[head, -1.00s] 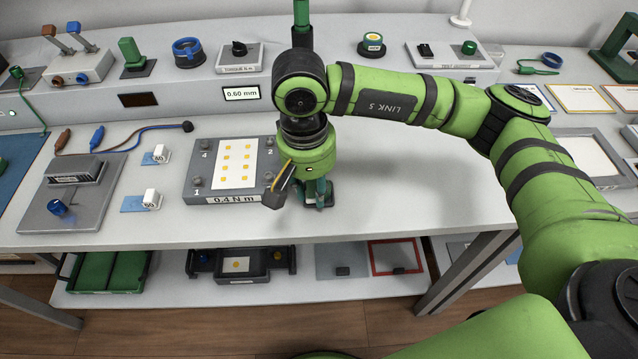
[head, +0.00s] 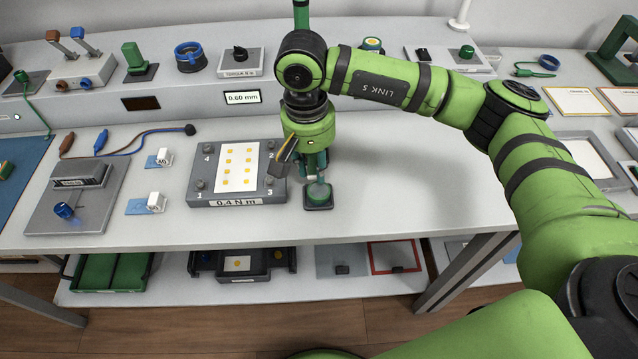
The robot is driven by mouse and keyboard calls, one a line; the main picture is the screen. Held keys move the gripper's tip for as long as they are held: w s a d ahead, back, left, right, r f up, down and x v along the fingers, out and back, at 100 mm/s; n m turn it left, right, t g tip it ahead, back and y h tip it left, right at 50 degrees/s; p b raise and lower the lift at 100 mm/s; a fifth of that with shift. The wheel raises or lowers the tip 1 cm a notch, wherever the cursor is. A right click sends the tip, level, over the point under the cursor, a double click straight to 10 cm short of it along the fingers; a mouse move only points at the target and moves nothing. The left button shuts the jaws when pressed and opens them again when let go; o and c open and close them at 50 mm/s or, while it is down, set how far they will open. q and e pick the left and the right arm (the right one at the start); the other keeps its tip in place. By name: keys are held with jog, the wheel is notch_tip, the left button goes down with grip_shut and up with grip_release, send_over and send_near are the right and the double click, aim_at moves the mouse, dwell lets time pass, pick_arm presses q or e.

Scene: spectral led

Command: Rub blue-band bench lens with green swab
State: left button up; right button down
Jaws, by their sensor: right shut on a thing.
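A lens-like piece with a blue band (head: 190,57) stands on the raised back shelf at the left. My right gripper (head: 312,172) points down over the bench, right of the grey plate. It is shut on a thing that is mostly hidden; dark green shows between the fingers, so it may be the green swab. Just below and in front of it, a round green piece on a dark square base (head: 318,195) stands on the bench; I cannot tell whether the held thing touches it. My left gripper is not in view.
The grey plate (head: 197,201) lies left of my right gripper. A grey device (head: 50,222) with a blue glowing part and two small white blocks are further left. A green block (head: 134,57) and switch boxes line the back shelf. The bench right of the gripper is clear.

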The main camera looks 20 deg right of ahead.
jog(key=shift+r, duration=0.15)
jog(key=shift+r+p, duration=0.65)
jog(key=shift+r, duration=1.25)
